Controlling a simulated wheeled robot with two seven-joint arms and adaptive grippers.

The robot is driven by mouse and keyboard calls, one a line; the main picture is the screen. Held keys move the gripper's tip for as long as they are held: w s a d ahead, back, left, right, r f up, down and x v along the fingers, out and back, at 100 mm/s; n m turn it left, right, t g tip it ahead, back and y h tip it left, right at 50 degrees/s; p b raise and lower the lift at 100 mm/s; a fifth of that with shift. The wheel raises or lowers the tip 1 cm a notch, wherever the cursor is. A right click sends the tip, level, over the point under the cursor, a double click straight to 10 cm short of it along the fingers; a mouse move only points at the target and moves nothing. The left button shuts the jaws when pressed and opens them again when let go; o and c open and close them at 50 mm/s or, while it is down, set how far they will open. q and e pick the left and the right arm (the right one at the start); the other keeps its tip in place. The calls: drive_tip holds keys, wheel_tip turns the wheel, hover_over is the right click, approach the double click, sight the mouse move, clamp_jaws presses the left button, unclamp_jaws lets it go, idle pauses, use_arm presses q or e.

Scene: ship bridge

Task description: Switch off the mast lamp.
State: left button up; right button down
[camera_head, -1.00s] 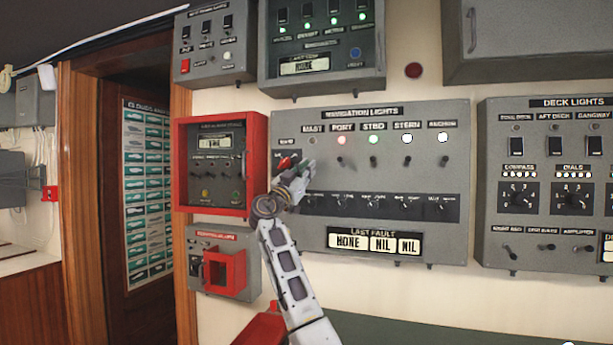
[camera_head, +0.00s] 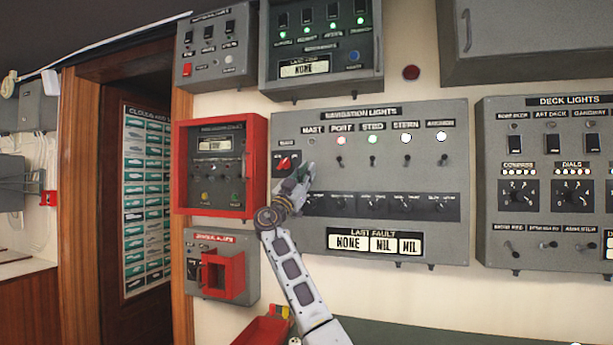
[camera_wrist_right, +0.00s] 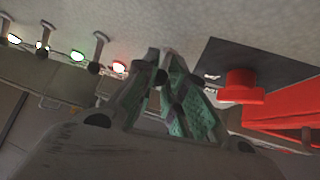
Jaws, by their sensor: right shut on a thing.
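The grey navigation lights panel (camera_head: 400,180) is on the wall, with a row of lamps above small lever switches. The lamp under the MAST label (camera_head: 313,142) looks unlit; the port lamp is red, the starboard lamp green, and the stern and anchor lamps white. My right gripper (camera_head: 306,172) is at the mast switch below that lamp. It is shut on the mast switch, whose lever is mostly hidden by the fingers. In the right wrist view the fingers (camera_wrist_right: 165,70) close together near the panel face, beside the red port lamp (camera_wrist_right: 119,66). My left gripper is out of view.
A red rotary knob (camera_head: 286,163) is just left of my right gripper. A red-framed box (camera_head: 257,165) stands out farther left, with a red-guarded switch (camera_head: 225,273) below. The deck lights panel (camera_head: 550,225) is at right.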

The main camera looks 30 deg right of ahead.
drive_tip(key=shift+f, duration=0.1)
idle(0.3)
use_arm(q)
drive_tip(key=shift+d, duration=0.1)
use_arm(e)
drive_tip(key=c, duration=1.4)
unclamp_jaws()
drive_tip(key=shift+a, duration=0.15)
drive_tip(key=shift+v, duration=5.9)
use_arm(q)
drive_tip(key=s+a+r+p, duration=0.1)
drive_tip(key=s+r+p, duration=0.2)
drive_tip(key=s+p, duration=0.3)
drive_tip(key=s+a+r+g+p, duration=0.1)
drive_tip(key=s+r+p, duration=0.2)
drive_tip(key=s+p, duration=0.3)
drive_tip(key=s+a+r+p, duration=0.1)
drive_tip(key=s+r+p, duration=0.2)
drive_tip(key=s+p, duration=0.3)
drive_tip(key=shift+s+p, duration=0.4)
drive_tip(key=shift+p, duration=1.55)
use_arm(e)
drive_tip(key=shift+r, duration=10.9)
